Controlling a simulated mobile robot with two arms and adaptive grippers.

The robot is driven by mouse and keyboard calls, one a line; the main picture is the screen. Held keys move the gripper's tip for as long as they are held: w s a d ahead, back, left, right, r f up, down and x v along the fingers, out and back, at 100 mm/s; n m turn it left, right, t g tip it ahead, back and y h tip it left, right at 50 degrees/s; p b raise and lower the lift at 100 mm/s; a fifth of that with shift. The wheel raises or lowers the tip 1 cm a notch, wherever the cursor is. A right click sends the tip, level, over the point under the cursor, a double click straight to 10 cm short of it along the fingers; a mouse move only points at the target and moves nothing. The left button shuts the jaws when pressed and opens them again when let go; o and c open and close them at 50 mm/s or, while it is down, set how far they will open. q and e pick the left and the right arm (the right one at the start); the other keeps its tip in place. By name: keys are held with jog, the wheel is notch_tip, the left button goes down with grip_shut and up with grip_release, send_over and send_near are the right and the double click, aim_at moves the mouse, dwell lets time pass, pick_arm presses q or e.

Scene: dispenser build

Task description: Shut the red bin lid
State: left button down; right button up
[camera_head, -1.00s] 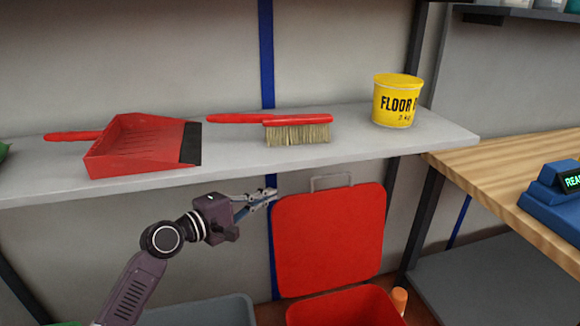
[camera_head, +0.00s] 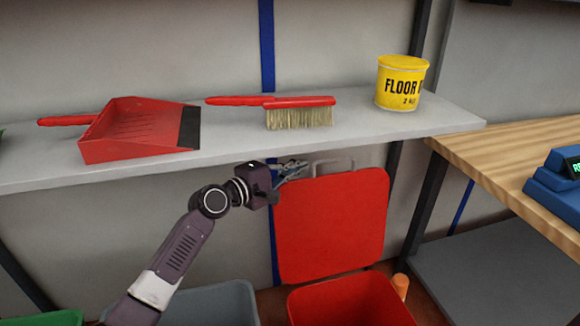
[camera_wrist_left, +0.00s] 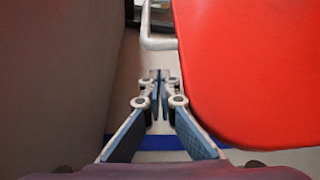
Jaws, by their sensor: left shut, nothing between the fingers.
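The red bin (camera_head: 350,302) stands on the floor below the shelf. Its red lid (camera_head: 330,228) is open and stands upright at the back of the bin, with a grey bar handle (camera_head: 333,165) at its top edge. My left gripper (camera_head: 300,166) is shut and empty near the lid's upper left corner, left of the handle. In the left wrist view the closed fingertips (camera_wrist_left: 160,78) are beside the lid (camera_wrist_left: 250,70), and the handle (camera_wrist_left: 147,28) lies just beyond them. I cannot tell whether the fingers touch the lid. My right gripper is not in view.
The grey shelf (camera_head: 230,150) above holds a red dustpan (camera_head: 140,128), a red brush (camera_head: 300,112) and a yellow tub (camera_head: 400,84). A grey bin (camera_head: 210,304) and a green bin (camera_head: 55,318) stand left of the red bin. A wooden bench (camera_head: 500,165) is at right.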

pick_arm(q)
jog(key=shift+s+d+r+p, duration=0.15)
jog(key=shift+s+d+p, duration=0.1)
jog(key=shift+s, duration=0.35)
jog(key=shift+s+d+r+p, duration=0.1)
jog(key=shift+s+d+r, duration=0.1)
jog(key=shift+s, duration=0.35)
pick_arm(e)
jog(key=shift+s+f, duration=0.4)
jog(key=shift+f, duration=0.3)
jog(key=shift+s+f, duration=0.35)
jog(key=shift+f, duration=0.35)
pick_arm(q)
jog(key=shift+f, duration=0.1)
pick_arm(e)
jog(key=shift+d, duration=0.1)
